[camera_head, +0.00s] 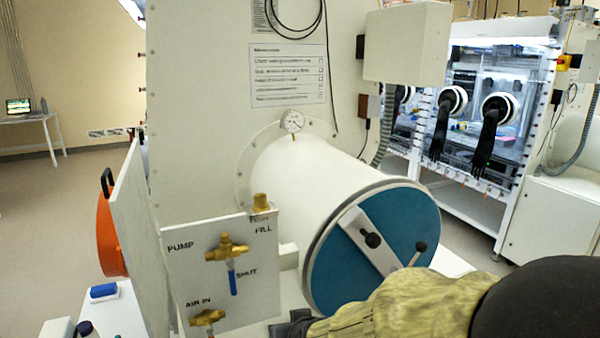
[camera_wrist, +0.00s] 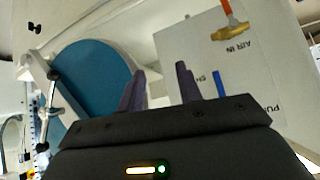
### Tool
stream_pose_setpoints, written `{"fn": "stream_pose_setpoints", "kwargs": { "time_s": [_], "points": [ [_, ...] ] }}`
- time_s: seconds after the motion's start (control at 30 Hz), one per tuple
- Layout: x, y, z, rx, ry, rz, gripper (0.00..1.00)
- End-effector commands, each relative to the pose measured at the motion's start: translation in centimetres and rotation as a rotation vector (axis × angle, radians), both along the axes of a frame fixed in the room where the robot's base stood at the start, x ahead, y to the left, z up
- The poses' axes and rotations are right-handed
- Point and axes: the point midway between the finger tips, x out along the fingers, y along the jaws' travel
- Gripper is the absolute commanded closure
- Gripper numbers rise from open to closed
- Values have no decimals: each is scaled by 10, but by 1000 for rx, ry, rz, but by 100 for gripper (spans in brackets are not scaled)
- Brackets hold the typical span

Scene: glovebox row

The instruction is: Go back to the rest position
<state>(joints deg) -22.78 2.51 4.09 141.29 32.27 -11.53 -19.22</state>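My gripper (camera_wrist: 162,88) shows in the wrist view with its two dark fingers apart and nothing between them. In the head view my sleeved arm reaches in from the lower right, and only a dark part of its end shows at the bottom edge, below the valve panel (camera_head: 218,285). In the wrist view the fingers point toward the panel (camera_wrist: 185,45) and the teal chamber door (camera_wrist: 95,75). I cannot tell how far the fingertips are from the panel.
The white cylinder chamber (camera_head: 300,185) with its teal door (camera_head: 335,265) and handle (camera_head: 415,254) stands close to my arm. Brass valves (camera_head: 226,247) stick out from the panel. A glovebox (camera_head: 480,125) with black gloves stands at the back right. Open floor (camera_head: 45,205) shows at left.

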Motion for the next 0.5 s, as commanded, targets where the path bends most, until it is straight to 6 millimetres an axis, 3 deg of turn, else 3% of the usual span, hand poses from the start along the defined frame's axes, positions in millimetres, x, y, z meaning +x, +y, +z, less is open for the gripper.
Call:
{"fn": "stream_pose_setpoints", "kwargs": {
  "time_s": [0.03,0.3,0.4,0.5],
  "points": [
    [-5,-25,-11,-13,66,-25,65],
    [-67,-138,-58,-113,445,-159,65],
    [-86,-161,-64,-139,528,-200,65],
    [-94,-169,-67,-152,562,-213,65]
  ]
}}
